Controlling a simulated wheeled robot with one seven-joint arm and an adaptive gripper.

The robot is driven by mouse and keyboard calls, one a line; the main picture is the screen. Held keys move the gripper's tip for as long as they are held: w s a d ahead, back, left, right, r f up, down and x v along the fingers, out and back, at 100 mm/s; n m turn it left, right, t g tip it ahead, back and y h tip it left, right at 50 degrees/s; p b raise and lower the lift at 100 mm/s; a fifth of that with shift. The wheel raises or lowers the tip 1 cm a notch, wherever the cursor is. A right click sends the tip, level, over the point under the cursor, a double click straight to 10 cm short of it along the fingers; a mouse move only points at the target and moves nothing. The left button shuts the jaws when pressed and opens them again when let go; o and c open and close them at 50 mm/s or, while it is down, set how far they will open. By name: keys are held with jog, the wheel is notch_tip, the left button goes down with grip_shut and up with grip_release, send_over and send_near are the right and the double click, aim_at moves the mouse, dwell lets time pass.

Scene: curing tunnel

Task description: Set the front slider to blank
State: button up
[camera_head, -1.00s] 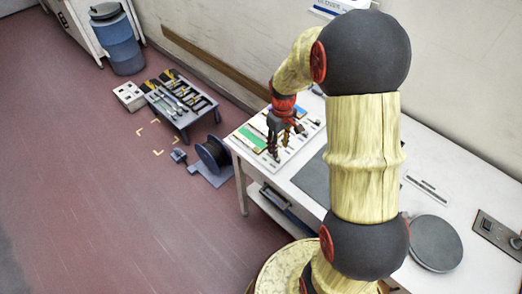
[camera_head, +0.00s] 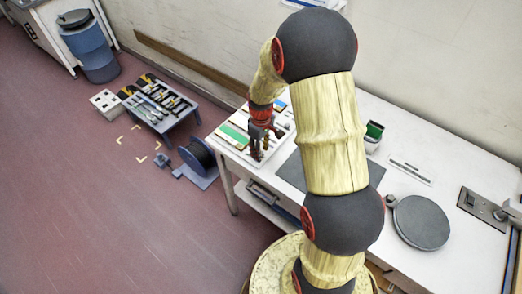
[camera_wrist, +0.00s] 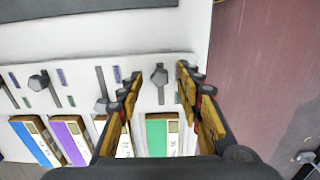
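A white slider board (camera_head: 225,142) lies at the left end of the table, partly hidden by my gripper (camera_head: 262,146). In the wrist view the board (camera_wrist: 80,115) has several slots with grey knobs, small coloured ticks, and blue, purple and green label blocks. The rightmost slider's grey knob (camera_wrist: 160,76) stands at the upper part of its slot, above the green block (camera_wrist: 157,135). My gripper (camera_wrist: 157,82) is open, with one finger on each side of that knob; contact cannot be told. Another knob (camera_wrist: 38,82) sits in a slot farther left. The left finger partly hides a neighbouring slider.
The table's edge and red floor (camera_wrist: 265,70) lie right of the board in the wrist view. A dark mat (camera_head: 292,172), a cup with green contents (camera_head: 374,131) and a round grey plate (camera_head: 421,222) are on the table.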

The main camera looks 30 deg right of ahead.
jog(key=c, duration=0.4)
grip_shut()
dwell(0.5)
